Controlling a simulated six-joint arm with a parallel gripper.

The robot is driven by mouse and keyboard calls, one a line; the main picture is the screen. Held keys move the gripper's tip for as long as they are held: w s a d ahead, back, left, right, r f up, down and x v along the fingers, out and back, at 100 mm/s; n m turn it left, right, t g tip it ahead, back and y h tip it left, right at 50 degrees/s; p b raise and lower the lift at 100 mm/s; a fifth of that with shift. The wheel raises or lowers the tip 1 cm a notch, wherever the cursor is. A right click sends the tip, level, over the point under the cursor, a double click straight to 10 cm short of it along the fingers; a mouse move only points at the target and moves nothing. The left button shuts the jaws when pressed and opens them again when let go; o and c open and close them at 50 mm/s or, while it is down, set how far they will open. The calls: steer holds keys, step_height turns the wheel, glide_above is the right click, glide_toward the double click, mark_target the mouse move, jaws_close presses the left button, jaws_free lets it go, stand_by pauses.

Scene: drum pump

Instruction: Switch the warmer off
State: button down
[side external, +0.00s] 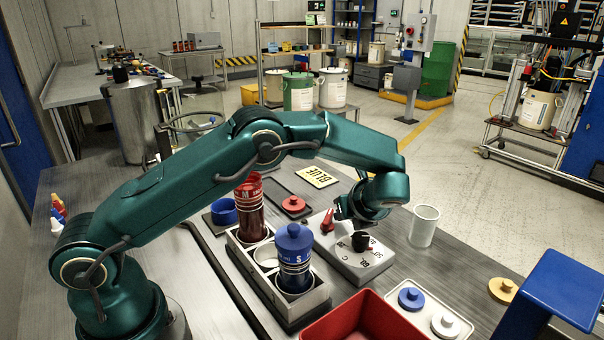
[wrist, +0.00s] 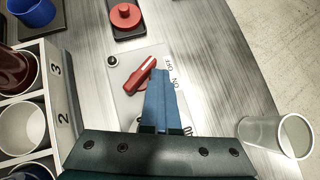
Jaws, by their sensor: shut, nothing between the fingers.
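The warmer (side external: 344,258) is a light grey box with a flat top on the bench, with a black knob (side external: 360,241) and a red switch lever (side external: 328,221). In the wrist view the red lever (wrist: 140,76) lies slanted, its upper right end towards the OFF mark, with ON printed below OFF. I cannot tell which setting it is in. My gripper (wrist: 162,73) is shut and empty, its blue fingertips just right of the lever; whether they touch it I cannot tell. In the wrist view the fingers and gripper body hide the knob.
A numbered rack (side external: 318,297) with cups and bottles stands left of the warmer. A clear cup (side external: 424,226) stands to the right. A red bin (side external: 366,318) and a tray with blue and white lids (side external: 430,306) are in front. A red lid (side external: 293,204) lies behind.

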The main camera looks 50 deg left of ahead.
steer(key=shift+v, duration=2.55)
steer(key=shift+a, duration=0.15)
steer(key=s+a+r+n+t+h, duration=0.1)
steer(key=s+a+r+n, duration=0.2)
steer(key=r, duration=0.4)
steer(key=s+a+r+n+h, duration=0.1)
steer(key=s+r+n+h, duration=0.1)
steer(key=s+r+n, duration=0.35)
steer(key=s+d+f+n+h, duration=0.2)
steer(key=s+d+n, duration=0.1)
steer(key=s+n, duration=0.4)
steer(key=s+d+f+n+t+h, duration=0.1)
steer(key=s+d+f+n+h, duration=0.1)
steer(key=s+n, duration=0.4)
steer(key=shift+s+d+f+n+h, duration=0.2)
steer(key=shift+s+d+n+h, duration=0.15)
steer(key=shift+s+d+h, duration=0.55)
